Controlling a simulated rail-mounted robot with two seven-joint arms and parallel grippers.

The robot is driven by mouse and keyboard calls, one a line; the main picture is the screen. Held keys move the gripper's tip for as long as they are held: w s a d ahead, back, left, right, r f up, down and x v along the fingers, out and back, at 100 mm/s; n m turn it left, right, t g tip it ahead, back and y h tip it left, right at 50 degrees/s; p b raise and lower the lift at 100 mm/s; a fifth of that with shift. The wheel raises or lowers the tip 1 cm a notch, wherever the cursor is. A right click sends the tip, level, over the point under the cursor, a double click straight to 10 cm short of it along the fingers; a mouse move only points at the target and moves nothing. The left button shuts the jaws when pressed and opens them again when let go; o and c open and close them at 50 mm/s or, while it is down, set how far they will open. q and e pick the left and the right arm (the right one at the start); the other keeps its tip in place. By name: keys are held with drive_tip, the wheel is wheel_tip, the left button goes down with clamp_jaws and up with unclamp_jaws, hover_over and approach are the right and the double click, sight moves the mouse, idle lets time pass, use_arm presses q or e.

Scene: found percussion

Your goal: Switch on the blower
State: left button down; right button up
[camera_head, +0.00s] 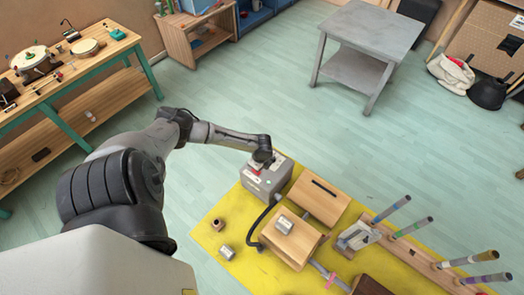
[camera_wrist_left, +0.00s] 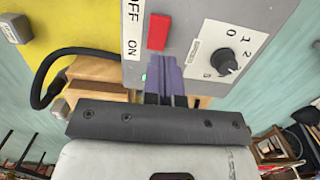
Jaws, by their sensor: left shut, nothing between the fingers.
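The blower is a grey box (camera_head: 266,180) at the back left of the yellow mat, with a black hose leaving it. In the left wrist view its grey panel (camera_wrist_left: 185,40) fills the upper middle. A red rocker switch (camera_wrist_left: 157,32) sits beside a white OFF/ON label strip (camera_wrist_left: 133,28). A black knob (camera_wrist_left: 227,62) with a number scale is to its right. My left gripper (camera_wrist_left: 165,72) is shut and empty, its fingertips over the panel just below the switch on the ON side; I cannot tell whether they touch. A small green spot (camera_wrist_left: 143,78) shows beside the fingers, partly hidden.
Wooden boxes (camera_head: 318,198) stand right of the blower on the yellow mat (camera_head: 235,262). Colored-tipped rods (camera_head: 392,209) rise along the right. A workbench (camera_head: 60,80) stands at the left, a grey table (camera_head: 372,40) at the back. The floor between is clear.

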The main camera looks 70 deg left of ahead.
use_arm(q)
wheel_tip(320, 180, up, 10)
drive_tip(key=d+b, duration=0.1)
drive_tip(key=shift+w+r+b, duration=0.15)
drive_tip(key=shift+w+b, duration=0.2)
drive_tip(key=shift+b, duration=0.05)
idle(0.5)
